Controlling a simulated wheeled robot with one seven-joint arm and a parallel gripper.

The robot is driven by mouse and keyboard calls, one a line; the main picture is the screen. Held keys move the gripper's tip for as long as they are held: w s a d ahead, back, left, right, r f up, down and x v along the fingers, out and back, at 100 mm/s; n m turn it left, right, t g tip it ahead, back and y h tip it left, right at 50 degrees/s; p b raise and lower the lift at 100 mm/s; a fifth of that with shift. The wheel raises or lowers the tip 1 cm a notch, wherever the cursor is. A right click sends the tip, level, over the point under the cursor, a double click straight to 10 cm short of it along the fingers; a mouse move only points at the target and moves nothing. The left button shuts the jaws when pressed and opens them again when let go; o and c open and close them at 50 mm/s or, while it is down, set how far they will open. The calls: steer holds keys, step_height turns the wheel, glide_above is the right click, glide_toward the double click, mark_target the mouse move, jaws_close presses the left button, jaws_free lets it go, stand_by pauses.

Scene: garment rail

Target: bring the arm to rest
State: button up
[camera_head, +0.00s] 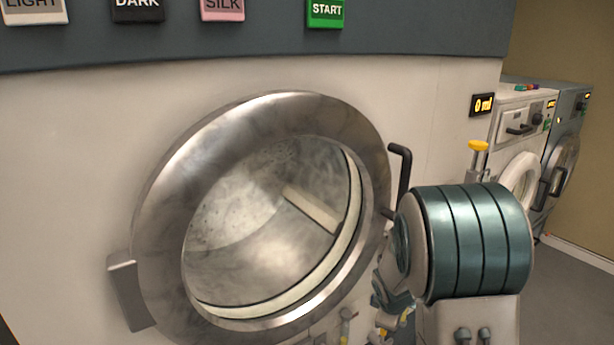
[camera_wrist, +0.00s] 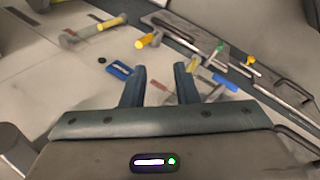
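My gripper (camera_wrist: 160,88) shows in the wrist view with its two dark fingers apart and nothing between them. Beyond the fingertips is a pale surface with small coloured parts on it. In the head view my arm stands at the right, in front of the machine's right edge; the gripper itself cannot be made out there. The large washing machine (camera_head: 75,180) fills the left and middle. Its round metal door (camera_head: 160,200) looks shut, with a glass window and a black handle (camera_head: 402,172) on the right.
Above the door are LIGHT, DARK, SILK and a green START button (camera_head: 325,12). A small lit display (camera_head: 482,104) is at the right. Further machines (camera_head: 520,130) stand behind on the right. Floor (camera_head: 575,285) is clear at the lower right. A yellow-handled part (camera_wrist: 100,28) lies beyond my gripper.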

steer(key=s+a+r+m+p, duration=0.2)
steer(key=s+r+m+p, duration=0.1)
steer(key=s+r, duration=0.5)
steer(key=s+a+r+m+g+y+p, duration=0.1)
steer(key=s+r+m+p, duration=0.3)
steer(key=s+r, duration=0.4)
steer(key=s+a+r+m+y+p, duration=0.1)
steer(key=s+a+r+m+p, duration=0.2)
steer(key=s+r, duration=0.4)
step_height(320, 180, up, 4)
steer(key=shift+s+f+m+g+p, duration=0.15)
steer(key=shift+s+m+g+p, duration=0.3)
steer(key=shift+m, duration=0.65)
steer(key=shift+w, duration=0.1)
